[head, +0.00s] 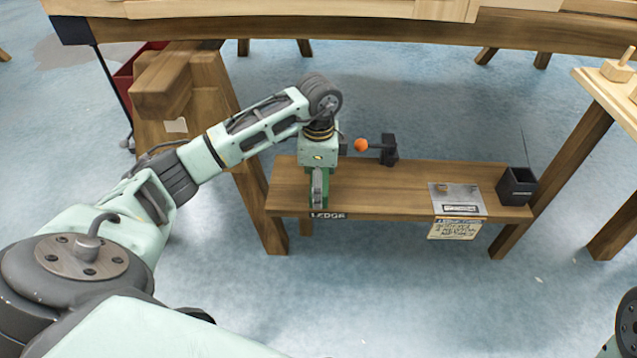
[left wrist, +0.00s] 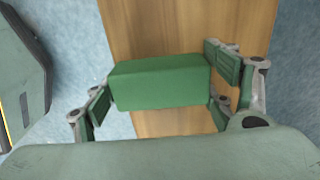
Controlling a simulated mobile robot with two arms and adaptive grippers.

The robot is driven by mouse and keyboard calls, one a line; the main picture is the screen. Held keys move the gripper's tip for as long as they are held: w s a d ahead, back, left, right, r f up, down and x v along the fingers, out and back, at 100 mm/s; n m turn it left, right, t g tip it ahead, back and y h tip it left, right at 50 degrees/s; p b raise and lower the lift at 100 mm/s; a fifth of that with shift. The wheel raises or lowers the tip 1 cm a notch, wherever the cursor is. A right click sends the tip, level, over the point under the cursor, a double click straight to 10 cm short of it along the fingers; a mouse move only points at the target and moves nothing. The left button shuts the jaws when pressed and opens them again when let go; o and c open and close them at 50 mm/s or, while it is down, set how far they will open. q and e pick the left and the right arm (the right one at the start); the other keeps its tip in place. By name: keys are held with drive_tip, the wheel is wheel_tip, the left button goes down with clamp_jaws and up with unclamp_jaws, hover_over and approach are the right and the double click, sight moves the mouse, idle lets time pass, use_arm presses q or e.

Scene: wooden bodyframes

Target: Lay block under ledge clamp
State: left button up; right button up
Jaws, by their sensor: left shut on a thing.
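The green block (left wrist: 160,84) lies between the finger pads of my left gripper (left wrist: 168,92) in the left wrist view. In the head view my left gripper (head: 318,195) points down over the left end of the wooden ledge (head: 400,180), close above the "LEDGE" label (head: 327,215). It is shut on the block, which it mostly covers there. I cannot tell whether the block touches the wood. The black ledge clamp (head: 389,150) with its orange knob (head: 361,145) stands at the ledge's back edge, just right of the gripper. My right gripper is out of view.
A metal plate (head: 458,200) and a black open box (head: 516,187) sit on the ledge's right part, with a paper note (head: 454,230) hanging below. Trestle legs (head: 215,100) stand at the left. A large wooden beam (head: 350,30) crosses above. The ledge's middle is bare.

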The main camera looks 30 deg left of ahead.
use_arm(q)
drive_tip(key=o, duration=1.2)
drive_tip(key=shift+o, duration=0.2)
